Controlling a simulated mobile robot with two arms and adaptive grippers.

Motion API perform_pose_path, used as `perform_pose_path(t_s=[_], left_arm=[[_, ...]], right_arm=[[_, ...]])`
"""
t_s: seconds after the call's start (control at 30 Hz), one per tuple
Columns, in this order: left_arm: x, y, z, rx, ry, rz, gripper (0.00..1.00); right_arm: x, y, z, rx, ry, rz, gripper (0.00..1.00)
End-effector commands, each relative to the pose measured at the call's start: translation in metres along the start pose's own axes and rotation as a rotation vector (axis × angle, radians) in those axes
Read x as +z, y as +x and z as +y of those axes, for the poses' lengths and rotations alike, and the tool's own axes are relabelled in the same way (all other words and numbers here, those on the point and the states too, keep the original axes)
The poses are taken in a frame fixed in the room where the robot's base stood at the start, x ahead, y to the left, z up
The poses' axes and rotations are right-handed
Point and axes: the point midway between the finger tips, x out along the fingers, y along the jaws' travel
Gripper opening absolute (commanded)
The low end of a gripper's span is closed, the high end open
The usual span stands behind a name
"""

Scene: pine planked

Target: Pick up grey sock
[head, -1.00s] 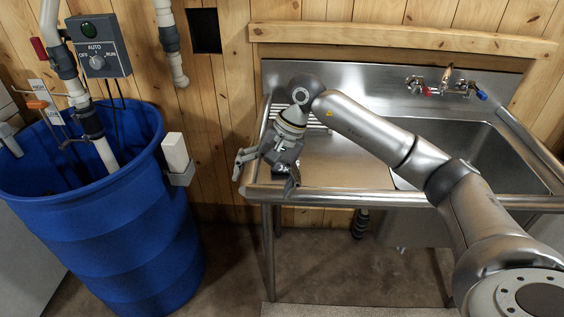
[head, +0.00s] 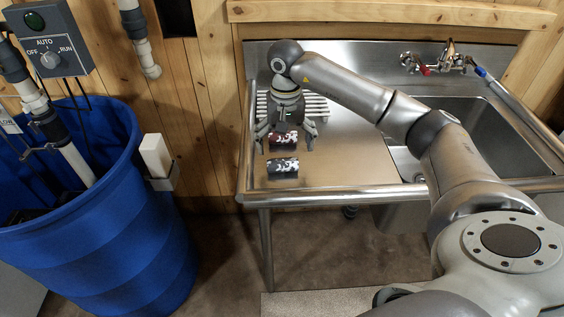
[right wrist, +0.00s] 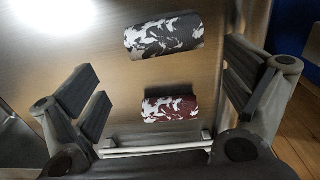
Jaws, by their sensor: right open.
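The grey sock (head: 283,167) is a rolled, grey, black and white patterned bundle on the steel drainboard, near its front left edge. It also shows in the right wrist view (right wrist: 163,36), at the top centre. A similar dark red and white roll (head: 284,140) lies just behind it, and shows lower in the right wrist view (right wrist: 170,109). My right gripper (head: 286,147) is open and empty, pointing down above the drainboard, with its fingers on either side of the red roll. In the right wrist view its fingers (right wrist: 166,88) are wide apart. My left gripper is not in view.
The steel sink basin (head: 475,150) with its faucet (head: 445,58) is right of the drainboard (head: 345,150). A raised rim (head: 340,193) runs along the front. A ribbed rack (head: 318,106) lies behind the rolls. A blue barrel (head: 110,240) stands at the left.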

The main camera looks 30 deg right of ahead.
Motion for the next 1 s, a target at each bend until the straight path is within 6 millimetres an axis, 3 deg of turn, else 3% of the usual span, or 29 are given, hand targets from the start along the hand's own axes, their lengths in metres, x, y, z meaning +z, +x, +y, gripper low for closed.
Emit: perform_pose_path(t_s=[0.33,0.63,1.0], left_arm=[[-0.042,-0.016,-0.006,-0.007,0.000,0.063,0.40],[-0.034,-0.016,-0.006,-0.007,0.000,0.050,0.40],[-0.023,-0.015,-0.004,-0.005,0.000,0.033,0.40]], right_arm=[[0.002,0.045,-0.007,0.000,0.001,-0.003,0.96],[0.002,0.051,-0.007,-0.001,0.000,0.000,0.96],[0.002,0.051,-0.007,-0.001,0.000,0.000,0.49]])
